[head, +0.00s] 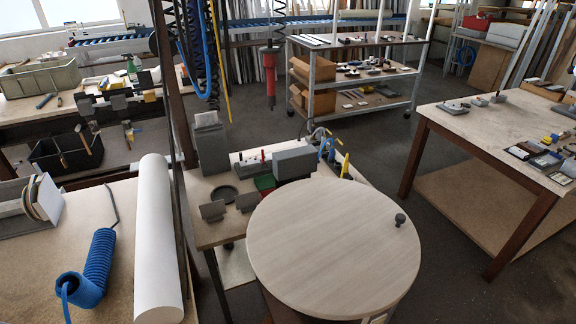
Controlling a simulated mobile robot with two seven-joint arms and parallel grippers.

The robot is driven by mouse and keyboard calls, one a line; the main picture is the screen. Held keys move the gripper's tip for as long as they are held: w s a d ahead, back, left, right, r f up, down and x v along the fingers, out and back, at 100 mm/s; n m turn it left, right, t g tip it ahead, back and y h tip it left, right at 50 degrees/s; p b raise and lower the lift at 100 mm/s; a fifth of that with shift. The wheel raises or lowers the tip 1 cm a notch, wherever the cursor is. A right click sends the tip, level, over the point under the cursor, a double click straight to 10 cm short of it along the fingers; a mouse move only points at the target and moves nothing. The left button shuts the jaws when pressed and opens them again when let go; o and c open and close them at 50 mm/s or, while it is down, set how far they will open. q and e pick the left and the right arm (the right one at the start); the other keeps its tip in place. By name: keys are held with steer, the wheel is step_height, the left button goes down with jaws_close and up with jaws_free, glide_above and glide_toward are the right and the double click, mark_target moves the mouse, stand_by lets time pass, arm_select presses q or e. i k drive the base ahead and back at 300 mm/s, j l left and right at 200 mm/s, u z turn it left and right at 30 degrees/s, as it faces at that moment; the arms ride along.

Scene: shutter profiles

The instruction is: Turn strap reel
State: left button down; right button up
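A large round disc with a pale wood-grain face (333,245), which looks like the strap reel, fills the lower middle of the head view. It is seen from above at a slant. A small dark knob (400,219) stands on its face near the right rim. No strap can be made out on it, and its underside is mostly hidden. Neither of my grippers is in view, and nothing is seen touching the disc or the knob.
A small bench with a grey box (294,164) and other fittings stands right behind the disc. A white roll (157,240) and a blue coiled hose (92,265) lie on the left bench. A table (480,126) stands right; floor lies between it and the disc.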

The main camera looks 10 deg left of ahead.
mark_target(333, 250)
steer(key=i+l+u, duration=0.2)
steer(key=i, duration=0.3)
steer(key=i+l+u, duration=0.1)
steer(key=i+u, duration=0.15)
steer(key=i, duration=0.3)
